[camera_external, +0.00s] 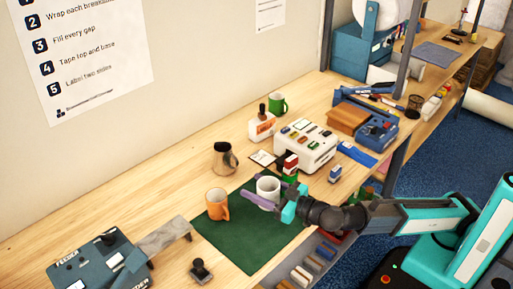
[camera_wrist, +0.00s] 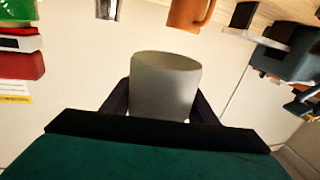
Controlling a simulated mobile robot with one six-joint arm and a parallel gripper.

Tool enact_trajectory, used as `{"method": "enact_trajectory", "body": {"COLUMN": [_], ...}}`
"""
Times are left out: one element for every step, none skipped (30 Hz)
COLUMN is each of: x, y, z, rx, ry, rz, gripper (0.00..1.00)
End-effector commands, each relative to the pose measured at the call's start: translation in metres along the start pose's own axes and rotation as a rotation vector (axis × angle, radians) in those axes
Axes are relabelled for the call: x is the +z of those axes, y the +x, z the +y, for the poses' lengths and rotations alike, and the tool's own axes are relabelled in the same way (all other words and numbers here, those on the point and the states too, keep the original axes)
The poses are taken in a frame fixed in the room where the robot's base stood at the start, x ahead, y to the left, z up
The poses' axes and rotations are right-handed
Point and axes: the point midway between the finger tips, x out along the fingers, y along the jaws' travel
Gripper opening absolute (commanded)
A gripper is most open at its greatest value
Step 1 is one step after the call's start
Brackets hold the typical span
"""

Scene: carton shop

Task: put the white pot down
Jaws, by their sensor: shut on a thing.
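The white pot (camera_external: 268,187) is between the two fingers of my gripper (camera_external: 264,190), which is shut on it. The pot appears upright in the external view, over the back right part of the green mat (camera_external: 240,235). I cannot tell whether its base touches the mat. The wrist view shows the pot (camera_wrist: 165,85) centred between the dark fingers, which hide its lower sides.
An orange mug (camera_external: 217,205) stands on the mat left of the pot. A metal pitcher (camera_external: 223,159) stands behind it. A red-and-green stack (camera_external: 290,167) is close on the right, before a white organiser (camera_external: 306,147). The mat's front is clear.

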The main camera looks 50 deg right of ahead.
Motion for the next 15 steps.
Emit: {"method": "enact_trajectory", "body": {"x": [0.001, -0.001, -0.004, -0.006, -0.008, -0.011, -0.013, -0.015, -0.018, -0.02, -0.022, -0.025, -0.027, -0.029, -0.032], "y": [0.004, 0.005, 0.006, 0.008, 0.009, 0.011, 0.012, 0.013, 0.014, 0.015, 0.016, 0.017, 0.018, 0.018, 0.019], "z": [0.005, 0.008, 0.011, 0.014, 0.017, 0.022, 0.025, 0.028, 0.032, 0.035, 0.038, 0.043, 0.046, 0.049, 0.053], "rx": [0.002, 0.002, 0.002, 0.002, 0.003, 0.004, 0.004, 0.005, 0.006, 0.006, 0.007, 0.01, 0.01, 0.011, 0.013], "ry": [0.004, 0.005, 0.005, 0.007, 0.008, 0.007, 0.009, 0.009, 0.01, 0.012, 0.011, 0.013, 0.013, 0.014, 0.014], "rz": [0.003, 0.003, 0.004, 0.004, 0.004, 0.004, 0.004, 0.004, 0.004, 0.005, 0.005, 0.005, 0.005, 0.005, 0.005], "gripper": [0.29, 0.29, 0.29, 0.29, 0.29, 0.29, 0.29, 0.29, 0.29, 0.29, 0.29, 0.29, 0.29, 0.29, 0.29]}}
